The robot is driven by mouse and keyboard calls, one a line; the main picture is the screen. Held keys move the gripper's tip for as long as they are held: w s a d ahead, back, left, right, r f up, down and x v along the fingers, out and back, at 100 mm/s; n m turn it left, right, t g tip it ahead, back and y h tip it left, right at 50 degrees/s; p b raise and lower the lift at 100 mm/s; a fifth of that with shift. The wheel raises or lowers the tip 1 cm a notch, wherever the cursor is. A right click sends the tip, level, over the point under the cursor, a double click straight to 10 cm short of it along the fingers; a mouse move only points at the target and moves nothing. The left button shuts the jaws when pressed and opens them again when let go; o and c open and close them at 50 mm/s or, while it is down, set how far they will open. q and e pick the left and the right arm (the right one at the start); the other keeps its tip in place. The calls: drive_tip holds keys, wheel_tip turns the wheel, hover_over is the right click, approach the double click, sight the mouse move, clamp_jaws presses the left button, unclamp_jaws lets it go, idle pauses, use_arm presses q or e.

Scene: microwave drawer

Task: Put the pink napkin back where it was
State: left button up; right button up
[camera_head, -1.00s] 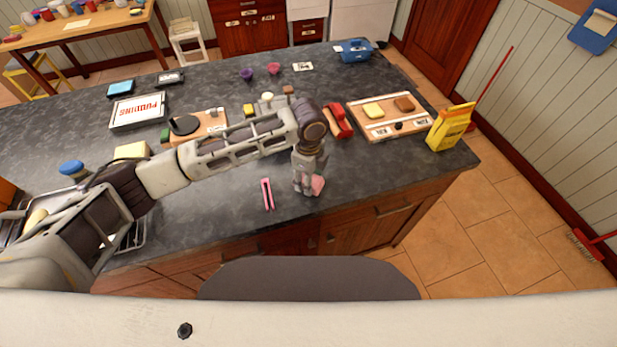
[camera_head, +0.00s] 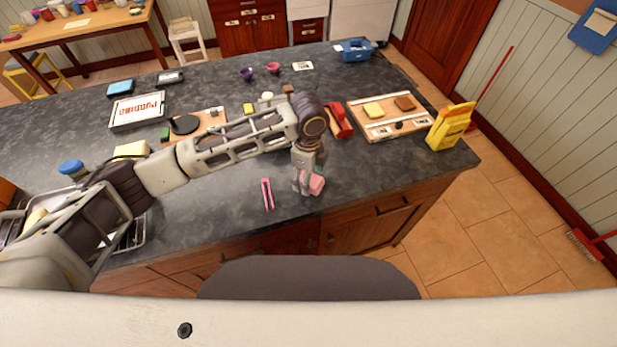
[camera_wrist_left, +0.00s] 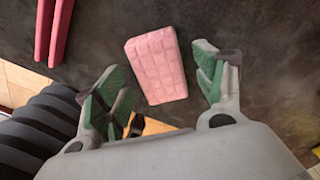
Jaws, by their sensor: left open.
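The pink napkin (camera_head: 316,183) lies on the dark countertop (camera_head: 215,215) close to its front edge. In the left wrist view the napkin (camera_wrist_left: 156,65) is a folded, quilted pink block, slightly tilted, lying between and just beyond the spread fingers. My left gripper (camera_head: 304,189) points down at the napkin and partly hides it in the head view. In the wrist view the left gripper (camera_wrist_left: 162,97) is open, its green-padded fingers apart on either side of the napkin, with nothing held. My right gripper is not in view.
Pink tongs (camera_head: 267,194) lie just left of the napkin. A cutting board (camera_head: 390,118) with food, a red object (camera_head: 339,121) and a yellow bag (camera_head: 450,127) stand to the right. The countertop's front edge is close. Bare counter lies right of the gripper.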

use_arm(q)
wheel_tip(320, 180, up, 11)
drive_tip(key=b, duration=0.1)
idle(0.5)
drive_tip(key=shift+s+f, duration=0.1)
drive_tip(key=shift+f, duration=0.05)
idle(0.6)
